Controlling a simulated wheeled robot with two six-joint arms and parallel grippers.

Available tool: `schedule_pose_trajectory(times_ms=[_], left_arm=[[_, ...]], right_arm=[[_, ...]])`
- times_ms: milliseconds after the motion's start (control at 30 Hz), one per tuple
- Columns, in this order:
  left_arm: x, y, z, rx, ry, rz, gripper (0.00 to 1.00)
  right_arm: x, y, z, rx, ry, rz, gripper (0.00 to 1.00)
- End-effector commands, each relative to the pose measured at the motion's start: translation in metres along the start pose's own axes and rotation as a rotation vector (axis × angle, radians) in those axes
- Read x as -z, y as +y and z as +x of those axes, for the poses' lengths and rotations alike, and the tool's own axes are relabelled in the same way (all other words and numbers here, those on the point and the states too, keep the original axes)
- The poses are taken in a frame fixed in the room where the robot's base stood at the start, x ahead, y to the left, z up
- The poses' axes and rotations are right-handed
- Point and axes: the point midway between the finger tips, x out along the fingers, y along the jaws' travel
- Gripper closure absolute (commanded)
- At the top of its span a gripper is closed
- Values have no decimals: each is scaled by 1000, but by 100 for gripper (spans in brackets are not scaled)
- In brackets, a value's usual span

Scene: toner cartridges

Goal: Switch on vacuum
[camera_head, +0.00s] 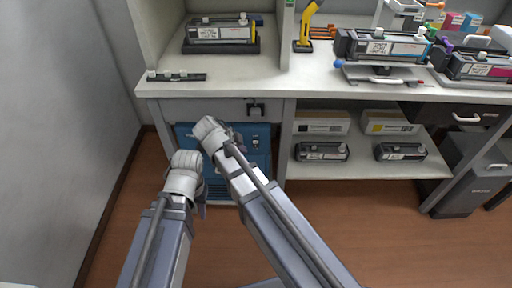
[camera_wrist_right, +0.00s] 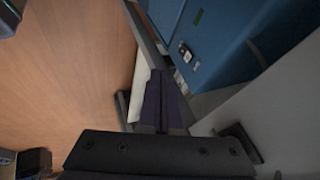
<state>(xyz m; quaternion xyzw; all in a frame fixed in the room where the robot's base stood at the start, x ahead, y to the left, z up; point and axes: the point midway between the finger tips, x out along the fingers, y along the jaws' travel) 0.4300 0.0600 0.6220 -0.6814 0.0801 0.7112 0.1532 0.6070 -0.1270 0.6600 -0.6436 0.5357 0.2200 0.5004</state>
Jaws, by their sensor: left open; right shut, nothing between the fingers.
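The vacuum is a blue box (camera_head: 262,160) in the open bay under the bench at the left. In the right wrist view its blue body (camera_wrist_right: 225,45) fills the upper right, with a small switch (camera_wrist_right: 186,52) and a green mark (camera_wrist_right: 197,17) on its face. My right gripper (camera_wrist_right: 160,98) is shut and empty, its fingertips just below the switch in that picture; I cannot tell whether they touch the vacuum. In the head view my right arm covers part of the vacuum. My left gripper (camera_head: 186,163) is open, in front of the vacuum's left side, fingers mostly hidden.
The bench (camera_head: 215,91) overhangs the bay, with a dark latch (camera_head: 256,109) on its front edge. A shelf (camera_head: 350,166) to the right holds boxes and cartridges. A grey bin (camera_head: 465,180) stands at far right. The wooden floor in front is clear.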

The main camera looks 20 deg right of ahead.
Motion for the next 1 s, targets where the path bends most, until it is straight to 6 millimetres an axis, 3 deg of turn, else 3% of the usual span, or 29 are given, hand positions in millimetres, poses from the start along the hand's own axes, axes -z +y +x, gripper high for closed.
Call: schedule_pose_trajectory(times_ms=[267, 867, 1000], left_arm=[[0, 1, 9, 1, 0, 0, 56], [6, 6, 90, 12, 1, 6, 56], [5, 6, 85, 11, 2, 6, 56]], right_arm=[[-1, 1, 10, 0, 0, 1, 100], [-2, 1, 109, 0, 1, 2, 100], [-2, -22, 114, 0, 0, 1, 100]])
